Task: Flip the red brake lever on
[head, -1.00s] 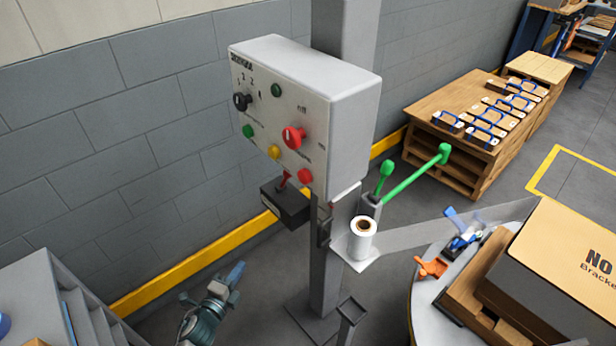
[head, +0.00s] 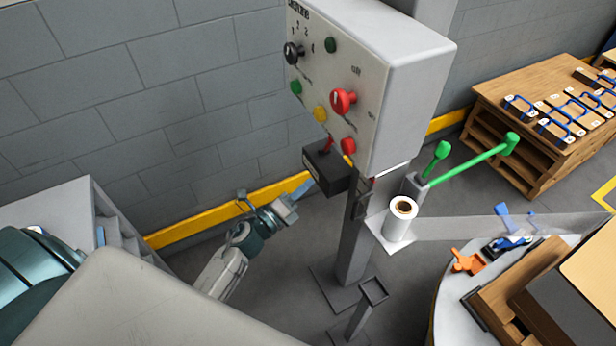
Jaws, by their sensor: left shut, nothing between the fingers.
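A small red lever (head: 328,145) stands up from the top of a black box (head: 322,171), which is mounted on the post under the grey control panel (head: 415,85). It is short and partly in front of the panel's lower edge, so its exact tilt is hard to tell. My left gripper (head: 303,189), with blue fingertips, is shut and empty. In the picture it is just below and left of the black box, apart from the lever. My right gripper is not in view.
The panel bears a red rotary knob (head: 343,101), a black knob (head: 293,52) and green, yellow and red buttons. A grey stepped unit (head: 75,205) is at left.

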